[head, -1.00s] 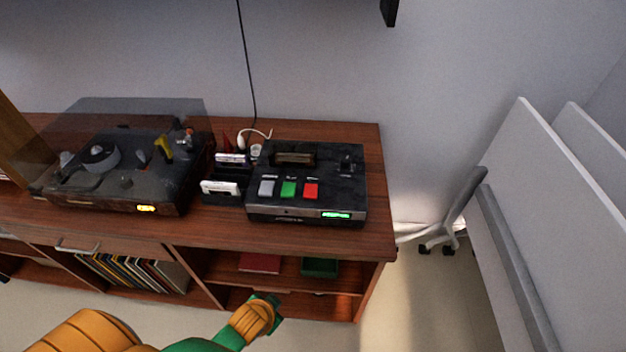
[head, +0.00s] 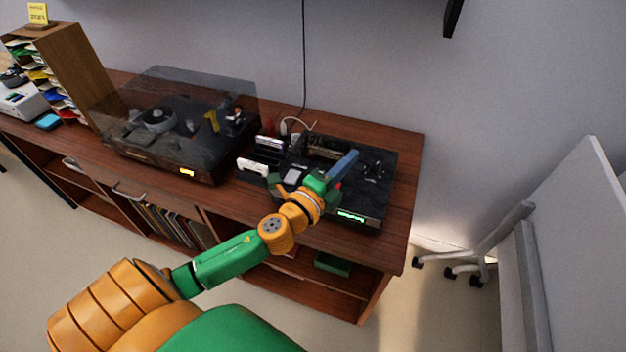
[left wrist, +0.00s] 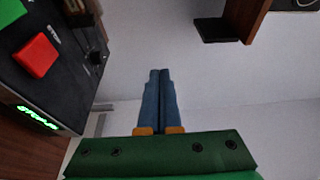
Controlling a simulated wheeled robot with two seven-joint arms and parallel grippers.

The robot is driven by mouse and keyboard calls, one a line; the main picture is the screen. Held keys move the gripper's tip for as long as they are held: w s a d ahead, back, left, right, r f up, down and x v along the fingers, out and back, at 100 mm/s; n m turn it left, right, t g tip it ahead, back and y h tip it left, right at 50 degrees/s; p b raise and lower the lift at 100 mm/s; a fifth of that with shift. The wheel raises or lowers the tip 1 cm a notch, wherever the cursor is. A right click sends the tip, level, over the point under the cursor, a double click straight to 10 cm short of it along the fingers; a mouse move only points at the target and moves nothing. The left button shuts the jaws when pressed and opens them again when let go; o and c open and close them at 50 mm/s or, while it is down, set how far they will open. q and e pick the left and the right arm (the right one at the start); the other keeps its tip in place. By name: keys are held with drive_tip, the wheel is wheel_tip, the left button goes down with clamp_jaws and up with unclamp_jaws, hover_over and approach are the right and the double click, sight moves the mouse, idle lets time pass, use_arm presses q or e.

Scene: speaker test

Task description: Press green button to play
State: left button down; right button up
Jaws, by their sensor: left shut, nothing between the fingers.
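The dark player (head: 378,190) stands on the wooden cabinet, with a lit green display (head: 351,216) on its front. Its grey button (head: 294,177) shows left of my gripper, and a bit of the red button (head: 338,185) shows beside it. The green button is covered in the head view, but part of it (left wrist: 12,12) shows in the left wrist view's top left corner, next to the red button (left wrist: 35,55). My left gripper (head: 350,157) is over the player, its blue fingers shut and empty. In the left wrist view the fingers (left wrist: 159,75) lie right of the buttons. My right gripper is out of view.
A turntable (head: 175,130) with a clear lid stands left of the player, with cassettes (head: 252,167) between them. A cable hangs down the wall behind. A white panel (head: 560,240) stands to the right, beyond the cabinet's end.

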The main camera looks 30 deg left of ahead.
use_arm(q)
drive_tip(key=d+r+m+g+h, duration=0.25)
drive_tip(key=m+h, duration=0.25)
drive_tip(key=m, duration=0.4)
drive_tip(key=d+r+m+g+h, duration=0.1)
drive_tip(key=d+r+m+h, duration=0.25)
drive_tip(key=m, duration=0.45)
drive_tip(key=a+f+m+g+y, duration=0.2)
drive_tip(key=a+f+m+y, duration=0.1)
drive_tip(key=a, duration=0.5)
drive_tip(key=a+f+m+g+y, duration=0.3)
drive_tip(key=a+m+y, duration=0.2)
drive_tip(key=a+m, duration=0.3)
drive_tip(key=shift+s+g+p, duration=0.15)
drive_tip(key=shift+g+p, duration=0.2)
drive_tip(key=shift+p, duration=0.1)
drive_tip(key=shift+f, duration=0.2)
wheel_tip(320, 180, down, 8)
drive_tip(key=b, duration=0.6)
drive_tip(key=shift+f, duration=0.2)
drive_tip(key=shift+f+b, duration=0.1)
drive_tip(key=shift+b, duration=0.35)
